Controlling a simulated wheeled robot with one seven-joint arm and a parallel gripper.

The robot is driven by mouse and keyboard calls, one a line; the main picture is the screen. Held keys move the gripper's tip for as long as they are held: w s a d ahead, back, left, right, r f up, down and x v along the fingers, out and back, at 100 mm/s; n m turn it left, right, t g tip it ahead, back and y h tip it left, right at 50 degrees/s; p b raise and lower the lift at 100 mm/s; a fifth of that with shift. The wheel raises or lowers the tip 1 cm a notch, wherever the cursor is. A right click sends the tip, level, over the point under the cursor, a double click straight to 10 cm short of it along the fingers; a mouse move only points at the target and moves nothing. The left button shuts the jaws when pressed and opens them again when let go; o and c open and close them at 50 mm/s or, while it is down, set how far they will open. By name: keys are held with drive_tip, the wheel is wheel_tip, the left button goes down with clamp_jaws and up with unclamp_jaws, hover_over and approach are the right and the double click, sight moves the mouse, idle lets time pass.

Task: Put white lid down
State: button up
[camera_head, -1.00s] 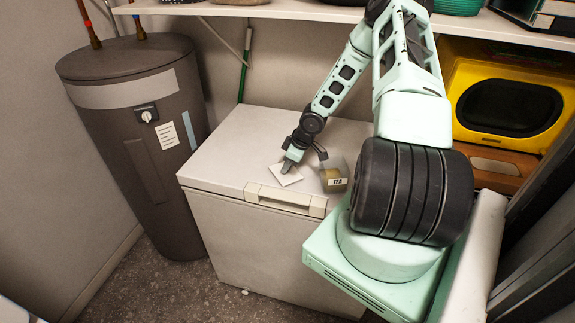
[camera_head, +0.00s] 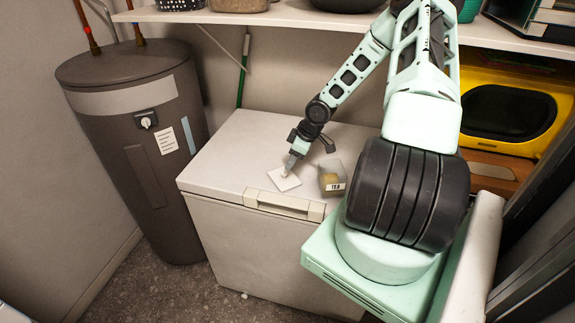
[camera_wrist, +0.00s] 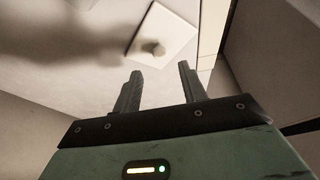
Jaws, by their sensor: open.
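The white lid (camera_head: 284,179) is a flat square with a small knob. It lies on top of the white chest (camera_head: 240,150), near its front edge and left of the tea container. In the wrist view the lid (camera_wrist: 172,38) lies beyond my fingertips, with its knob facing me. My gripper (camera_head: 290,166) is just above the lid in the head view. In the wrist view my gripper (camera_wrist: 160,72) has its two fingers apart with nothing between them.
A clear container labelled TEA (camera_head: 332,178) stands right of the lid, close to my gripper. A grey water heater (camera_head: 140,140) stands left of the chest. A shelf (camera_head: 300,20) runs along the wall above. The chest top behind the lid is clear.

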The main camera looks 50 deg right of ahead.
drive_tip(key=a+v, duration=0.1)
drive_tip(key=v, duration=0.5)
drive_tip(key=a+r+n+g+h, duration=0.15)
drive_tip(key=a+r, duration=0.35)
drive_tip(key=a, duration=0.8)
drive_tip(key=a+r+n+g, duration=0.15)
drive_tip(key=a+r, duration=0.35)
drive_tip(key=a, duration=0.7)
drive_tip(key=s+a+r, duration=0.4)
drive_tip(key=s+a, duration=0.5)
drive_tip(key=a, duration=0.1)
drive_tip(key=s+a+r+g, duration=0.1)
drive_tip(key=s+a+r, duration=0.4)
drive_tip(key=s+a, duration=0.4)
drive_tip(key=shift+a+r, duration=0.2)
drive_tip(key=shift+a, duration=0.4)
drive_tip(key=shift+s+y, duration=0.15)
drive_tip(key=shift+y, duration=0.1)
